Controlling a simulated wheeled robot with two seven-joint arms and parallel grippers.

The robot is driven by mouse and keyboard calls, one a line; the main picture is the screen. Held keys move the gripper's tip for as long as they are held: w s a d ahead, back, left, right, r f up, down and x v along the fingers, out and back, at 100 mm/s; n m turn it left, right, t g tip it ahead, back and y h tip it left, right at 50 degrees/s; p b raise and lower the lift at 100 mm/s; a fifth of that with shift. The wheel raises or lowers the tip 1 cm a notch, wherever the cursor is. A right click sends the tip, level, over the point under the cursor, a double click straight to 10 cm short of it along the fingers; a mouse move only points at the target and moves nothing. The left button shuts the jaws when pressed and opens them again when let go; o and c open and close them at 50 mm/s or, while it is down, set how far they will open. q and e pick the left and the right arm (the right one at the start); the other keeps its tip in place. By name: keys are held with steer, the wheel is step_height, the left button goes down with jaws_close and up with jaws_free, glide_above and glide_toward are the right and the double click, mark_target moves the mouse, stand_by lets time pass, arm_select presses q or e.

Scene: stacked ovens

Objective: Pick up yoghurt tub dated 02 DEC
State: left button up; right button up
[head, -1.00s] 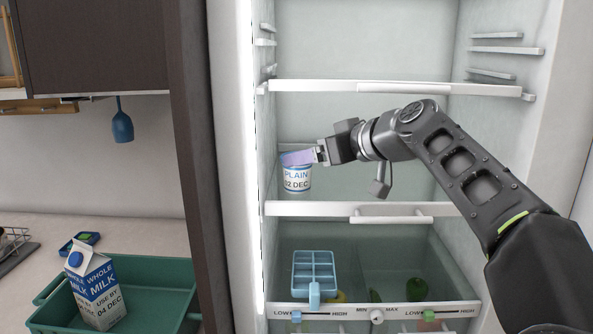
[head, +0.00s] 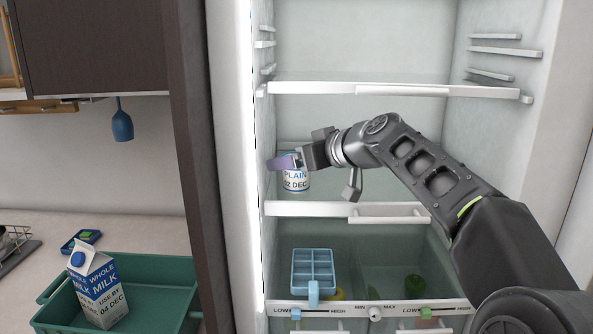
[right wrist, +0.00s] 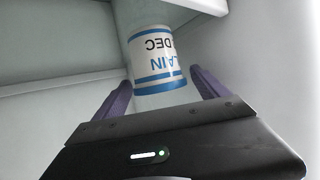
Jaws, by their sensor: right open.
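The yoghurt tub (head: 295,180), white with blue bands and marked PLAIN and 02 DEC, stands on the fridge's middle shelf near the left wall. My right gripper (head: 283,162) is in front of its upper part and hides some of it in the head view. In the right wrist view the tub (right wrist: 153,58) appears upside down, between and just beyond the two purple fingers of the gripper (right wrist: 160,92). The fingers are apart, with a visible gap on the tub's sides. My left gripper is not in view.
The middle shelf edge (head: 330,208) runs below the tub and an upper shelf (head: 400,90) above it. A blue ice tray (head: 313,270) and green produce (head: 416,285) are lower down. A green crate (head: 160,290) holds a milk carton (head: 97,290) on the counter.

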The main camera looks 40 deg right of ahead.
steer(key=shift+c, duration=0.2)
steer(key=c, duration=1.4)
steer(key=shift+r, duration=0.1)
steer(key=shift+r, duration=0.75)
step_height(320, 180, up, 2)
steer(key=s+b, duration=0.1)
steer(key=s, duration=0.5)
steer(key=s+b, duration=0.2)
steer(key=s, duration=0.4)
steer(key=s+d+b, duration=0.1)
steer(key=s, duration=0.5)
steer(key=shift+d+f+b, duration=0.1)
steer(key=shift+b, duration=0.25)
